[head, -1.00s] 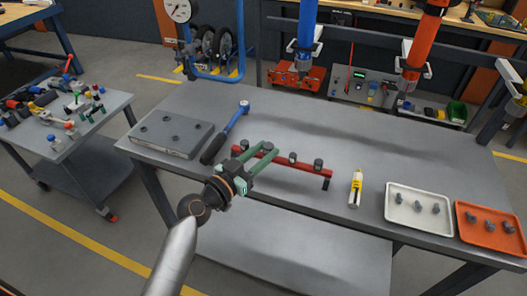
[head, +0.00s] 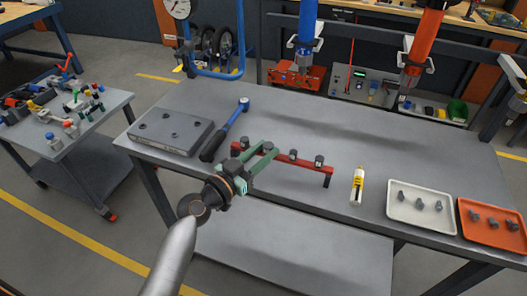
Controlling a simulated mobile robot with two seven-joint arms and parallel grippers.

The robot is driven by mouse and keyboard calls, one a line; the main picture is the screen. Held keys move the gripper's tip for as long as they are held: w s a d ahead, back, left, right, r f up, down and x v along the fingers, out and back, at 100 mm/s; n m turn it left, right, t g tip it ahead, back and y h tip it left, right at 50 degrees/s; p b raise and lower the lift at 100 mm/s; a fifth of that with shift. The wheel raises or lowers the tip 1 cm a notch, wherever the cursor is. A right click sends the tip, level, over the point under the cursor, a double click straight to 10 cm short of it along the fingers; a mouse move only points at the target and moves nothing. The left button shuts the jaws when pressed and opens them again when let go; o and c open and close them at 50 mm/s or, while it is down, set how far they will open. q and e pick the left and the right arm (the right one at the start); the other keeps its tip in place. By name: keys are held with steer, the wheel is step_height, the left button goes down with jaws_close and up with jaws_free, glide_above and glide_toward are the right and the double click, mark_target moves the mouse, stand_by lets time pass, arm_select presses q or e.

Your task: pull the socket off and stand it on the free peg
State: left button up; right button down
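A low red rail (head: 306,167) with several dark sockets stands on the grey bench. Sockets show at its left end (head: 244,141), between my fingertips (head: 268,147), right of them (head: 293,155) and near the right end (head: 319,161). My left gripper (head: 268,149) reaches over the rail, its green fingers apart around the second socket; contact cannot be told. A blue torque wrench (head: 233,122) with a black handle lies behind, its head to the back; whether it carries a socket is too small to tell. A free peg cannot be made out. My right gripper is not in view.
A grey plate with studs (head: 172,147) lies at the bench's left. A yellow-white bottle (head: 357,184), a white tray (head: 407,219) and an orange tray (head: 480,234) with dark parts are at right. The bench's back middle (head: 330,115) is clear.

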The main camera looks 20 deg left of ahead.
arm_select(q)
steer(key=o, duration=0.5)
steer(key=shift+o, duration=0.2)
steer(key=b+v, duration=0.3)
steer(key=v, duration=0.9)
steer(key=shift+s, duration=0.25)
steer(key=shift+a, duration=0.1)
